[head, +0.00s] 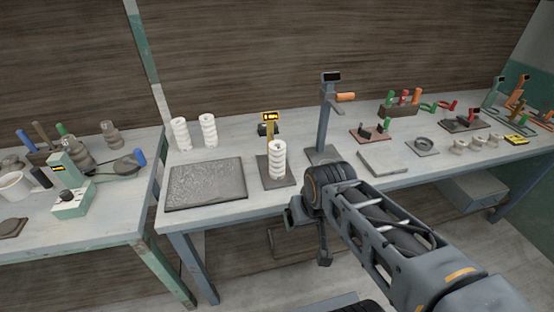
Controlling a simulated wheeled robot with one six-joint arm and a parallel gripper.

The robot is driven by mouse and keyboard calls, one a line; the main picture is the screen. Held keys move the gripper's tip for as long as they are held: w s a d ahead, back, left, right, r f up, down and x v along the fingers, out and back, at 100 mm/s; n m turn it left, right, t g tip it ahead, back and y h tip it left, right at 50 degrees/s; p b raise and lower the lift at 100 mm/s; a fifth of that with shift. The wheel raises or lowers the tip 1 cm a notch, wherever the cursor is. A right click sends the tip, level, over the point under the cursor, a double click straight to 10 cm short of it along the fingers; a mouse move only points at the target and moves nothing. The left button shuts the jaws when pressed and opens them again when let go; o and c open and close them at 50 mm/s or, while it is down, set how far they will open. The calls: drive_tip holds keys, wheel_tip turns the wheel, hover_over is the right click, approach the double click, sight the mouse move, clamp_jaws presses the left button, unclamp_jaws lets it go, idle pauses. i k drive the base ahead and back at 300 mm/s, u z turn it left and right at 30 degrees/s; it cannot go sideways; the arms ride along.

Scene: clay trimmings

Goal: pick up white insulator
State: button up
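A white ribbed insulator (277,161) stands upright on a small dark plate (264,182) with a lit yellow display behind it, near the middle of the workbench. Two more white insulators stand upright at the back left of the same bench, one on the left (180,134) and one on the right (208,130). My gripper (309,232) is in front of the bench's front edge, lower and to the right of the middle insulator and apart from it. Its wrist hides part of the fingers, so their opening is unclear.
A flat grey slab (206,184) lies left of the middle insulator. A tall post with a dark display (327,115) stands right of it. Several tools and small parts fill the bench's right side. A left table (105,218) holds a cup (14,186) and grey-brown insulators.

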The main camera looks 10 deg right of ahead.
sight(277, 148)
drive_tip(key=u, duration=3.4)
drive_tip(key=k, duration=1.05)
drive_tip(key=z, duration=0.95)
drive_tip(key=i, duration=0.5)
drive_tip(key=z, duration=0.05)
